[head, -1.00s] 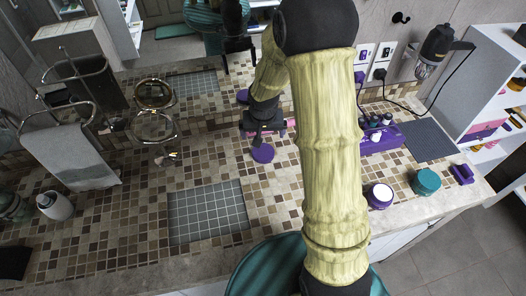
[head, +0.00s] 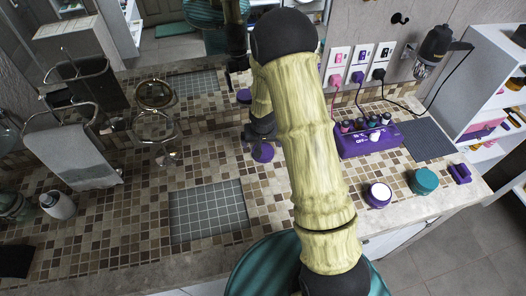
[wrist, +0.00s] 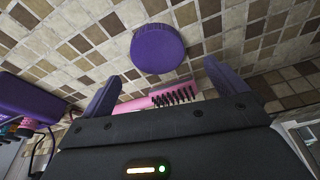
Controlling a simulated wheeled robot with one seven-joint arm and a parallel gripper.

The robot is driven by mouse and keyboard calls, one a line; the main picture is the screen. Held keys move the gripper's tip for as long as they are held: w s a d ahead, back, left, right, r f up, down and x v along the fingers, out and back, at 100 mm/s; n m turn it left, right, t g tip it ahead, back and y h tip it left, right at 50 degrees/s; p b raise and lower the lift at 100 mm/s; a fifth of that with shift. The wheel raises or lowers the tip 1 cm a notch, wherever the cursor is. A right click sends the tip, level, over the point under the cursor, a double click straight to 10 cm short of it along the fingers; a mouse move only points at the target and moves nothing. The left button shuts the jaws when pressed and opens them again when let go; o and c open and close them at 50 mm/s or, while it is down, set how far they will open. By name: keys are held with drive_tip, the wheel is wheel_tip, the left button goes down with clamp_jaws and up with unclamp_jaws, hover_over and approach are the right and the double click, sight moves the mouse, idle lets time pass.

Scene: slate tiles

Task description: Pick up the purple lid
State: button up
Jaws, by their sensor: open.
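The purple lid (head: 262,153) is a round, flat disc lying on the tiled counter near the mirror. In the wrist view the lid (wrist: 158,48) lies ahead of the fingertips and is not between them. My gripper (wrist: 164,84) is open, with its two purple fingers spread and nothing held.
A pink brush (wrist: 155,102) with dark bristles lies beneath the fingers. A purple box with bottles (head: 368,140) stands to the right, with a purple-and-white jar (head: 378,195) and a teal jar (head: 424,181) nearer the front.

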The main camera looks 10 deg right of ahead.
drive_tip(key=shift+f+p, duration=0.35)
drive_tip(key=shift+f, duration=0.3)
drive_tip(key=shift+p+x, duration=0.55)
drive_tip(key=shift+x, duration=1.35)
drive_tip(key=shift+s, duration=0.1)
drive_tip(key=c, duration=1.1)
